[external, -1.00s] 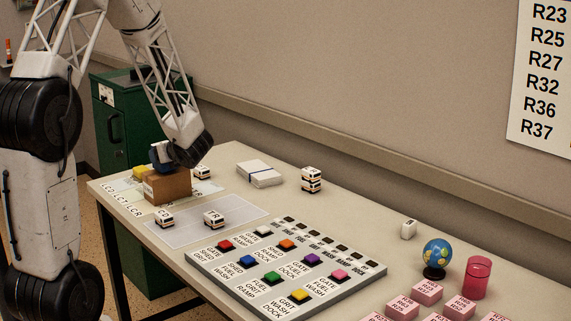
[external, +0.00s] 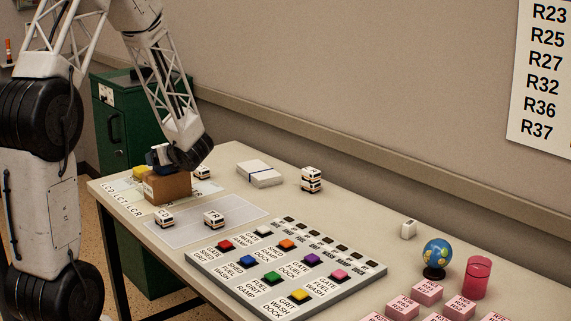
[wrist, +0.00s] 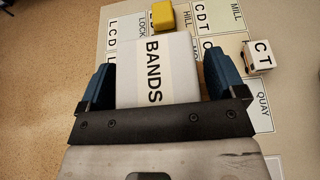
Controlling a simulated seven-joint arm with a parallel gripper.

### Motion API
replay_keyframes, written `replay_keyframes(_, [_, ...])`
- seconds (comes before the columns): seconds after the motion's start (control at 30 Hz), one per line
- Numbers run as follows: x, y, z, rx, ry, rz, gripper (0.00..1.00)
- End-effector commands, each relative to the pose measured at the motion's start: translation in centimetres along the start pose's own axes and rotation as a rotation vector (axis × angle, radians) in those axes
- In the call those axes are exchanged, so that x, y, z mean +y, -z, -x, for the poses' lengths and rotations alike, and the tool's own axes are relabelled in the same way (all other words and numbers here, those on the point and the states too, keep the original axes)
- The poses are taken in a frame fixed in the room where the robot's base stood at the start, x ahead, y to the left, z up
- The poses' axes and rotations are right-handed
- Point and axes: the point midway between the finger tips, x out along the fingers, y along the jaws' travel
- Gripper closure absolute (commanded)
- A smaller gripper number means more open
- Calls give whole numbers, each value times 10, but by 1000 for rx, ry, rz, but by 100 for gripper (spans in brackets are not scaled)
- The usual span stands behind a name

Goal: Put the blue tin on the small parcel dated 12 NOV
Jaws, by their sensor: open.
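My gripper (external: 160,158) is low over a brown cardboard parcel (external: 168,188) at the left end of the table. In the wrist view my gripper (wrist: 163,78) is open, its two blue fingers on either side of a pale box-shaped thing (wrist: 183,52) labelled BANDS. A gap shows at its right side. The pale thing appears to rest on the brown parcel, whose edge shows at its right (wrist: 203,82). Only its pale top shows, so I cannot tell whether its sides are blue. No other blue tin is visible. I can read no date on the parcel.
A yellow block (wrist: 162,16) and a small CT bus (wrist: 257,57) are close by on the lettered sheet. Two small buses (external: 164,218) (external: 214,220) stand in front. A white stack (external: 260,174), stacked buses (external: 311,179) and a button panel (external: 285,265) lie to the right.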

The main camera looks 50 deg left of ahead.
Motion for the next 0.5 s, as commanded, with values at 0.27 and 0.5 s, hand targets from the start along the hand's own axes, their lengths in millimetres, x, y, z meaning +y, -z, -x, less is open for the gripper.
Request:
replay_keyframes(0.27, [-1, -3, 9, -1, 2, -1, 11])
replay_keyframes(0.5, [-1, -3, 34, -1, 3, 0, 11])
